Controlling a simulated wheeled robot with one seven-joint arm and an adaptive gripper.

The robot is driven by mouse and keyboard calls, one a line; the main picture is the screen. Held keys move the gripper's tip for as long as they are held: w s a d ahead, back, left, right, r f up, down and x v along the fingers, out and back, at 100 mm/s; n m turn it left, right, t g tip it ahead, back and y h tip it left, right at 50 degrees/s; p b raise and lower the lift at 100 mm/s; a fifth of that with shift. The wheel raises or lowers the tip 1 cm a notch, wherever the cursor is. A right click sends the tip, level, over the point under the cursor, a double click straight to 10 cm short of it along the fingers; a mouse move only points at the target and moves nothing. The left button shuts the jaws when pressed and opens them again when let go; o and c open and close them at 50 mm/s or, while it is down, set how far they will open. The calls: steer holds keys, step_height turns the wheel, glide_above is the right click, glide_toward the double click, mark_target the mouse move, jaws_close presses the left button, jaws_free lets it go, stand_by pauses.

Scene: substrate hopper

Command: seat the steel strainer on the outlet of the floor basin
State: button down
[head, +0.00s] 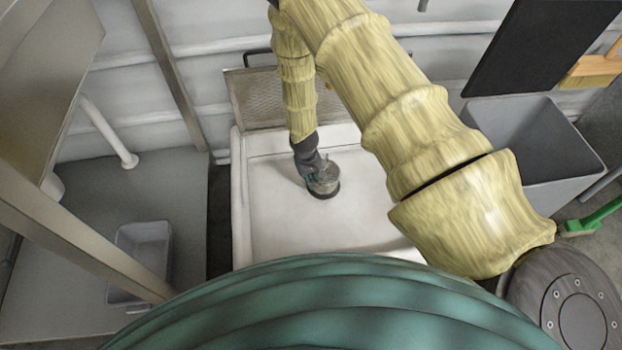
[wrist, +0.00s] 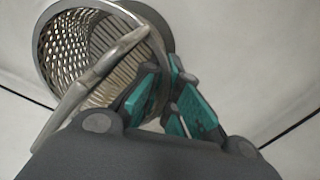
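The steel strainer (wrist: 65,50) is a perforated round cup with a slatted bottom and a bent bar handle (wrist: 105,68). It also shows in the head view (head: 325,180), inside the white floor basin (head: 275,215). My gripper (wrist: 163,88) is at the strainer's right side in the wrist view, with one teal finger inside the rim and the other outside. The fingers look closed on the rim. The bar handle passes left of the fingers. A dark grey round edge (wrist: 158,14) shows behind the strainer. The outlet is mostly hidden, so seating cannot be told.
A mesh panel (head: 262,98) stands at the basin's back edge. A grey bin (head: 530,140) is on the right, with a green-handled tool (head: 595,218) beside it. A small grey tub (head: 145,250) is on the left behind metal posts. The basin floor around the strainer is clear.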

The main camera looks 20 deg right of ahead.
steer(key=shift+f, duration=0.25)
stand_by(0.3)
steer(key=shift+f, duration=0.3)
steer(key=c, duration=1.6)
jaws_free()
steer(key=shift+o, duration=0.2)
steer(key=shift+r, duration=0.1)
step_height(320, 180, up, 12)
steer(key=a, duration=0.1)
steer(key=shift+a, duration=0.1)
